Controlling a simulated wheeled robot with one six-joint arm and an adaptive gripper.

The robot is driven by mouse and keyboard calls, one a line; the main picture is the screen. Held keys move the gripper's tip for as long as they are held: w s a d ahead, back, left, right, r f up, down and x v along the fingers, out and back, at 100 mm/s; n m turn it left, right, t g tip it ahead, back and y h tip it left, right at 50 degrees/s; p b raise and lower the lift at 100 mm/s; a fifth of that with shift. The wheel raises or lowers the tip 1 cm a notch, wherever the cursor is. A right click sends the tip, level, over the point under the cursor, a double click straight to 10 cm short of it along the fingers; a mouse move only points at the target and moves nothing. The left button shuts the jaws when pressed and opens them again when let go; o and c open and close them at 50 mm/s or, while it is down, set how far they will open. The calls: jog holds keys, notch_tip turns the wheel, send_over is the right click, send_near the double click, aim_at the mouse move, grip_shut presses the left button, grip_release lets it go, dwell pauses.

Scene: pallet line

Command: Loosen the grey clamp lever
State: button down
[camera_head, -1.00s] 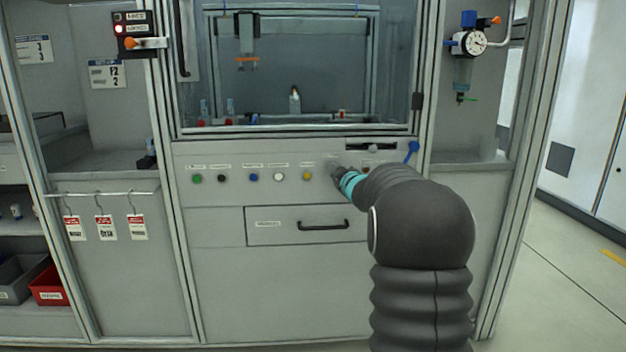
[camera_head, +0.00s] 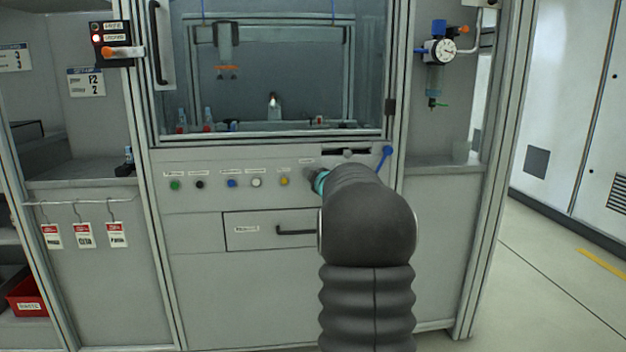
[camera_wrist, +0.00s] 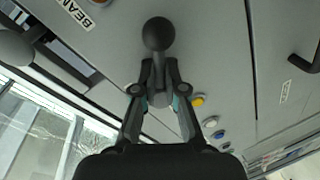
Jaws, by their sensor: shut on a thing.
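The grey clamp lever (camera_wrist: 158,36) shows in the wrist view as a dark grey ball knob on a short stem. My gripper (camera_wrist: 160,88) is shut on the stem, with the ball standing out past the fingertips. In the head view my gripper (camera_head: 311,177) is at the front panel, just right of the yellow button (camera_head: 284,181). My own arm hides most of the lever and the panel behind it there.
A grey slider knob (camera_head: 347,153) sits in a dark slot above my gripper, with a blue lever (camera_head: 384,157) to its right. Several coloured buttons line the panel leftward. A drawer handle (camera_head: 296,231) is below. Open floor (camera_head: 540,285) lies at the right.

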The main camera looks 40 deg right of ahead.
jog(key=c, duration=1.2)
grip_release()
jog(key=shift+s, duration=0.1)
jog(key=v, duration=1.1)
jog(key=shift+s+a, duration=0.15)
jog(key=shift+s, duration=0.2)
